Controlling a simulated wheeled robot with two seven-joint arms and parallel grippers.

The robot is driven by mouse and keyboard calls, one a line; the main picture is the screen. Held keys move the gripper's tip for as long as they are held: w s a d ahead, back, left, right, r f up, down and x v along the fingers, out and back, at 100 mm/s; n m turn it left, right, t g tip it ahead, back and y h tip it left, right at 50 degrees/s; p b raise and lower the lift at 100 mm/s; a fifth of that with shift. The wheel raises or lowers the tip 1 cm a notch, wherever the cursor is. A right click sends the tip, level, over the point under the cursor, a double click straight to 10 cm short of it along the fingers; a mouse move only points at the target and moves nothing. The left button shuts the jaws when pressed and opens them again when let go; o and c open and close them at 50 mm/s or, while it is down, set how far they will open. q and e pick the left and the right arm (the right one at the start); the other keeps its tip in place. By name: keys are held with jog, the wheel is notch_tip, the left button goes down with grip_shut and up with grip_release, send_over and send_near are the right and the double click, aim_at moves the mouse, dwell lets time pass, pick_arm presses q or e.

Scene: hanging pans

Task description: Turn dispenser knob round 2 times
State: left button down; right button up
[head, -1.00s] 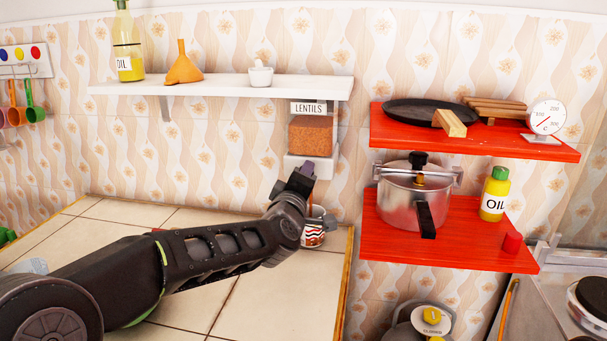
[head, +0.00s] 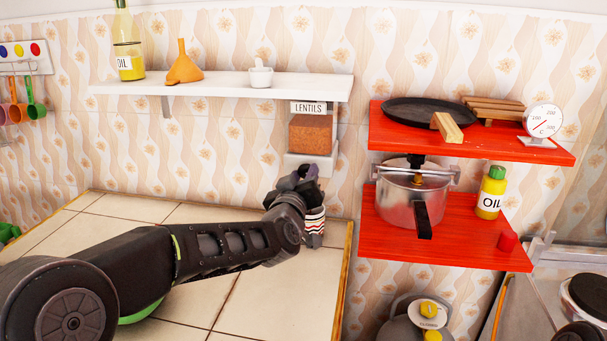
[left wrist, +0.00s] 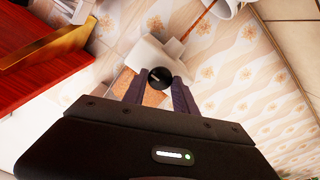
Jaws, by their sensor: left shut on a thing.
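The lentils dispenser (head: 311,135) is a clear box of orange-brown lentils with a white base, fixed below the white shelf. Its round black knob (left wrist: 160,78) shows in the left wrist view, between the two fingertips. My left gripper (head: 306,172) is at the front of the dispenser base, and it also shows in the left wrist view (left wrist: 160,88), shut on the knob. In the head view the gripper hides the knob. A striped mug (head: 314,228) stands on the counter below the dispenser, partly behind my arm. My right gripper is not in view.
The tiled counter (head: 190,213) is mostly clear around my arm. Above, the white shelf (head: 220,88) carries an oil bottle, a funnel and a mortar. To the right, red shelves (head: 465,238) hold a pressure cooker (head: 405,200), an oil bottle and a pan.

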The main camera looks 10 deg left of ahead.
pick_arm(q)
jog(key=shift+f, duration=0.15)
jog(key=c, duration=1)
grip_release()
jog(key=shift+s, duration=0.1)
jog(key=s+b, duration=0.1)
jog(key=s, duration=0.6)
jog(key=shift+s, duration=0.3)
